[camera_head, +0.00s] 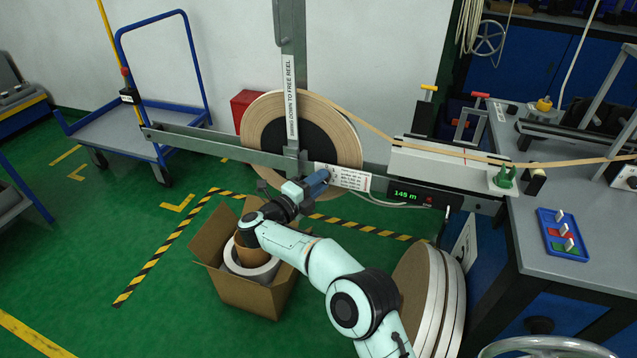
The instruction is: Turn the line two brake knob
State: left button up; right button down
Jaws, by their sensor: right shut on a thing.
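The brake knob (317,181) shows as a short blue cylinder at the lower front of the tape reel (259,125), below the upright arm marked "SWING DOWN TO FREE REEL" (291,100). My right gripper (304,187) is shut on the knob, its arm reaching in from the lower right. The jaws and the near side of the knob partly hide each other, so the knob's angle cannot be told. A white card with small print (350,179) sits just right of the knob. My left gripper is out of view.
An open cardboard box (250,293) with rolls stands under my right forearm. Large rolls (425,290) lean by the bench (590,200). A display reading 145 m (404,196) is right of the reel. A blue trolley (120,125) stands behind left; the left floor is mostly clear.

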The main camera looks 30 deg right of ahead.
dwell(0.3)
jog(key=c, duration=0.8)
grip_release()
jog(key=shift+c, duration=0.2)
jog(key=shift+a, duration=0.1)
pick_arm(q)
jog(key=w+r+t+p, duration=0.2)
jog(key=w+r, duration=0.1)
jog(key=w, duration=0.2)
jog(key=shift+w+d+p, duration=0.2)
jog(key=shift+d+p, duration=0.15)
jog(key=shift+p, duration=0.05)
pick_arm(e)
jog(key=v, duration=1.3)
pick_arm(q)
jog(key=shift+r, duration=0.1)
pick_arm(e)
jog(key=shift+a, duration=0.1)
